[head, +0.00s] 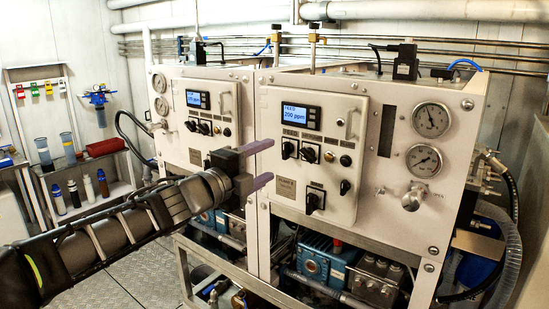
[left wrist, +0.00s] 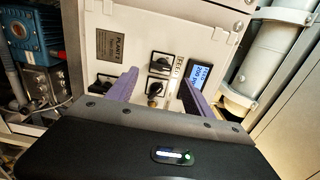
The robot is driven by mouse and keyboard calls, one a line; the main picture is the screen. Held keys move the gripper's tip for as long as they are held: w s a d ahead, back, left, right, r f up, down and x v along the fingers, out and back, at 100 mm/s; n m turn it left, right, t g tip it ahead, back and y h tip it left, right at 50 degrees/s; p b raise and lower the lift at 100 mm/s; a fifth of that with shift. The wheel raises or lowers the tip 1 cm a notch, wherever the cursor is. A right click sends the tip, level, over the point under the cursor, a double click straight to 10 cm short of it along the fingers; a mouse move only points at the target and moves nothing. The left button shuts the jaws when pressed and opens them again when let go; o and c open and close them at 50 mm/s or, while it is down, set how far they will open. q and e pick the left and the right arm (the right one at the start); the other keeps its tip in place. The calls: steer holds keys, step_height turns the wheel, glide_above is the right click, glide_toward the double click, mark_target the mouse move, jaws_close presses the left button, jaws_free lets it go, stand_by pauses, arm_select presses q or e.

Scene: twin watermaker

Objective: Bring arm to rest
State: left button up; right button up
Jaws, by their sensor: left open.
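My left arm (head: 110,230) reaches in from the left in the head view. Its gripper (head: 262,163) is open, with two purple fingers apart and nothing between them, in front of the right watermaker's control panel (head: 333,118). In the left wrist view the open gripper (left wrist: 155,90) points at a panel with black rotary switches (left wrist: 159,64) and a lit display (left wrist: 200,75), which appears tilted. I cannot tell the exact gap between the fingertips and the panel. My right gripper is in neither view.
The left watermaker panel (head: 198,97) stands behind the arm. Two gauges (head: 431,119) and a valve knob (head: 413,196) are on the right. A shelf with bottles (head: 88,187) is at the left wall. The grated floor (head: 130,285) is open at lower left.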

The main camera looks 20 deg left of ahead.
arm_select(q)
steer(key=shift+v, duration=0.9)
steer(key=w+d+f+n+g+y, duration=0.1)
steer(key=d+f+n+g, duration=0.1)
steer(key=f+n, duration=0.7)
steer(key=w+d+f+n+g+y, duration=0.15)
steer(key=f+n, duration=0.25)
steer(key=f, duration=0.9)
steer(key=s+d+f+n+g, duration=0.2)
steer(key=s+f+n, duration=0.1)
steer(key=f, duration=0.7)
steer(key=s+d+f+n+g, duration=0.2)
steer(key=s+f+n, duration=0.15)
steer(key=f, duration=0.65)
steer(key=s+d+f+n+g, duration=0.2)
steer(key=s+d+f+g, duration=0.1)
steer(key=s+f, duration=0.9)
steer(key=s+d+f+n+g, duration=0.3)
steer(key=s+f+g, duration=0.2)
steer(key=s+f, duration=0.7)
steer(key=s, duration=0.5)
